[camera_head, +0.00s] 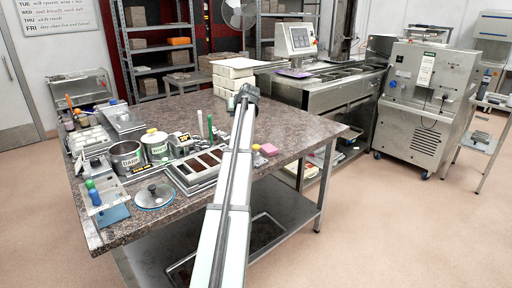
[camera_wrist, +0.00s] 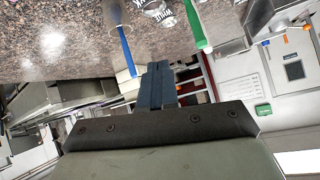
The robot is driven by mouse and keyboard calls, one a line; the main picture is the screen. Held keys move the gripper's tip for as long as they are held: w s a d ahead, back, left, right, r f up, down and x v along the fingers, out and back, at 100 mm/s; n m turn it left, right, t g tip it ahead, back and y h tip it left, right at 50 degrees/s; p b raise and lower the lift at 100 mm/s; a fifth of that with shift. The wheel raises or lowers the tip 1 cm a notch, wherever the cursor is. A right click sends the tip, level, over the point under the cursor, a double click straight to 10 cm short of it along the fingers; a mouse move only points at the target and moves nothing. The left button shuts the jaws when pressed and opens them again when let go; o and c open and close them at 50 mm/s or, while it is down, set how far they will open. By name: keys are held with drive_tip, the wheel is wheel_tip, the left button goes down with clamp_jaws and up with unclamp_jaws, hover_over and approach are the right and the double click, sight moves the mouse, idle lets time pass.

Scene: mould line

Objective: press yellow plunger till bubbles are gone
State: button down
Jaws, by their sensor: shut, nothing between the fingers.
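My gripper (camera_wrist: 155,72) shows in the wrist view as two dark blue fingers closed together, with nothing between them. In the head view my arm reaches up across the table and its fingertips cannot be made out. A small yellow item (camera_head: 256,147) shows just right of my arm in the head view; it is too small to tell if it is the plunger. No plunger or bubbles can be made out clearly in either view. A grey mould tray (camera_head: 191,188) with dark brown cavities lies on the table, left of my arm.
The speckled stone table (camera_head: 165,215) holds a dark tub (camera_head: 127,157), a white-labelled tub (camera_head: 157,147), a pink block (camera_head: 268,150) and a glass lid (camera_head: 154,196). In the wrist view, blue-handled (camera_wrist: 125,50) and green-handled (camera_wrist: 195,25) tools appear near my fingers. The table's right rear is clear.

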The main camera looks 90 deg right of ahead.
sight(258, 146)
drive_tip(key=s+a+f+m+t+y, duration=0.1)
drive_tip(key=s+a+m+y, duration=0.1)
drive_tip(key=s, duration=0.9)
drive_tip(key=shift+a+m+t+y, duration=0.3)
drive_tip(key=shift+a+m+y, duration=0.15)
drive_tip(key=shift+a, duration=0.3)
drive_tip(key=shift+f, duration=0.2)
drive_tip(key=shift+f, duration=4.3)
drive_tip(key=shift+f, duration=0.1)
drive_tip(key=shift+f, duration=0.3)
